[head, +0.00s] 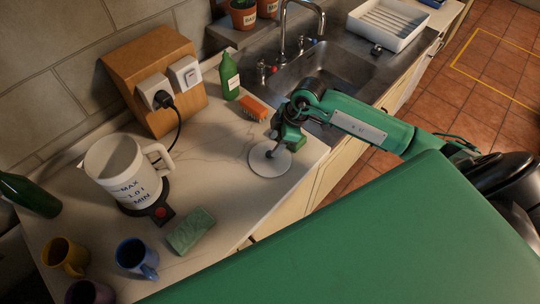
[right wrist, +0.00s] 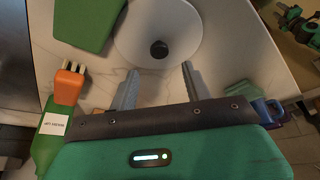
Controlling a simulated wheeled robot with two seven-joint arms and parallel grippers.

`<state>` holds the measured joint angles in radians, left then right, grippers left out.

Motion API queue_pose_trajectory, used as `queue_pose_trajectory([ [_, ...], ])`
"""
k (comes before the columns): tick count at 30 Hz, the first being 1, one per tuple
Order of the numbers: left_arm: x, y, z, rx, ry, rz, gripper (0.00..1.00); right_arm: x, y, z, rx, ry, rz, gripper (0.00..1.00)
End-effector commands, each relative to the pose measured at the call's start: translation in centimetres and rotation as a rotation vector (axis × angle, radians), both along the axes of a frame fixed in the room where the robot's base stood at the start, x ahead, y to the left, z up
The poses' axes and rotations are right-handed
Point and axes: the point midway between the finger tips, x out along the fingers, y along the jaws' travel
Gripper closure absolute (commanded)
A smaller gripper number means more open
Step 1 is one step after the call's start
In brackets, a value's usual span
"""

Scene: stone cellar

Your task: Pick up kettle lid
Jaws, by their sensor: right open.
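The kettle lid (head: 262,167) is a flat white disc with a dark knob, lying on the pale marble counter near its front edge. In the right wrist view the lid (right wrist: 150,25) lies just beyond my fingers, its round black knob centred between them. My right gripper (head: 277,146) hangs over the lid, hiding part of it. It also shows in the right wrist view (right wrist: 160,84), open, with nothing between its fingers. The white kettle (head: 118,172) with an open top stands on the counter to the left.
A green sponge (head: 191,231), a blue mug (head: 136,256) and a yellow mug (head: 65,256) are front left. Bare counter lies between kettle and lid.

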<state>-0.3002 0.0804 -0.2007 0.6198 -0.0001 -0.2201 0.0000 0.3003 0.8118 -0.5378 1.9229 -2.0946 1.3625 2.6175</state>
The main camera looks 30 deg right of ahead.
Motion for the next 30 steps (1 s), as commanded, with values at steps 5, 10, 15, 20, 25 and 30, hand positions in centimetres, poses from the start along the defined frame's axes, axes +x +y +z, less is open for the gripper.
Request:
queue_pose_trajectory([
  [5, 0.0, 0.0, 1.6, 0.0, 0.0, 0.0, 0.59, 0.0, 0.3, -1.5, 0.002, 0.004, 0.001, 0.51],
  [10, 0.0, 0.0, 2.7, 0.0, 0.0, 0.0, 0.59, 0.3, 0.9, -3.9, 0.003, 0.002, 0.0, 0.51],
  [15, 0.0, 0.0, 2.8, 0.0, -0.001, 0.0, 0.59, 0.4, 1.2, -5.1, 0.001, 0.0, 0.001, 0.51],
  [20, 0.0, 0.0, 2.8, 0.0, -0.001, 0.001, 0.59, 0.5, 1.2, -5.1, 0.001, -0.001, 0.001, 0.51],
  [25, 0.0, 0.0, 2.8, 0.0, -0.001, 0.001, 0.59, 0.5, 1.2, -5.1, 0.001, -0.001, 0.001, 0.78],
  [30, 0.0, 0.0, 2.8, 0.0, -0.001, 0.001, 0.59, 0.5, 1.2, -5.1, 0.001, -0.001, 0.001, 0.99],
])
